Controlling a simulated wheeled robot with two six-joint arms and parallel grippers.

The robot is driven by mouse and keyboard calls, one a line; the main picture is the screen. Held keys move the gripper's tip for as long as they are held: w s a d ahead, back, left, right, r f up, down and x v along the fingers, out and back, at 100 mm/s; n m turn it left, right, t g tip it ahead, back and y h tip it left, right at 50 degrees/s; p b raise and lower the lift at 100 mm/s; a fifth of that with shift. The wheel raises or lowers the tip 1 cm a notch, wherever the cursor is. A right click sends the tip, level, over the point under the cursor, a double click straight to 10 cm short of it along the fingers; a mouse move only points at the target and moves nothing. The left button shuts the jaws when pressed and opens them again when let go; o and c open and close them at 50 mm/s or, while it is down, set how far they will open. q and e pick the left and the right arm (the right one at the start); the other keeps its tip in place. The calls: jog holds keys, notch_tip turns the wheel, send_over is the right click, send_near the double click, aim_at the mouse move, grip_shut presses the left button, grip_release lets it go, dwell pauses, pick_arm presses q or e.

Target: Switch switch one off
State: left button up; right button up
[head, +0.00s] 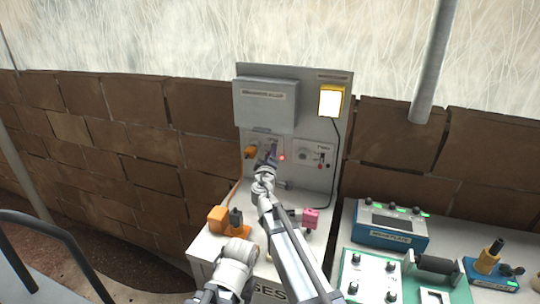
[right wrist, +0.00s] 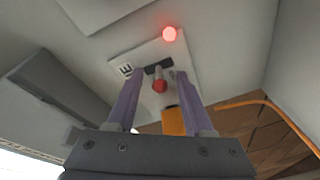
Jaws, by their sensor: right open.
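A grey upright panel (head: 314,112) carries the switches and stands at the back of a white cabinet. In the right wrist view, a pale plate (right wrist: 140,62) lettered "E" bears a switch lever with a red tip (right wrist: 160,86). A red light (right wrist: 169,34) glows beside the plate; it also shows in the head view (head: 282,157). My right gripper (head: 268,157) is at the panel's left switch. Its fingers (right wrist: 156,92) are open, one on each side of the lever in that view. Contact cannot be told.
An orange plug (right wrist: 174,121) sits close by the fingers; it shows left of the gripper in the head view (head: 251,152). A second switch plate (head: 311,153) is to the right. A yellow-framed lamp (head: 331,101) is above. Devices, including a blue box (head: 390,225), fill the right bench.

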grip_shut()
dwell(0.4)
jog(key=f+t+b, duration=0.1)
jog(key=b, duration=0.3)
jog(key=shift+f+t, duration=0.1)
jog(key=shift+t, duration=0.3)
jog(key=shift+n+t+b, duration=0.3)
jog(key=shift+t+b, duration=0.2)
jog(key=shift+b, duration=0.6)
grip_release()
jog(key=shift+r, duration=0.2)
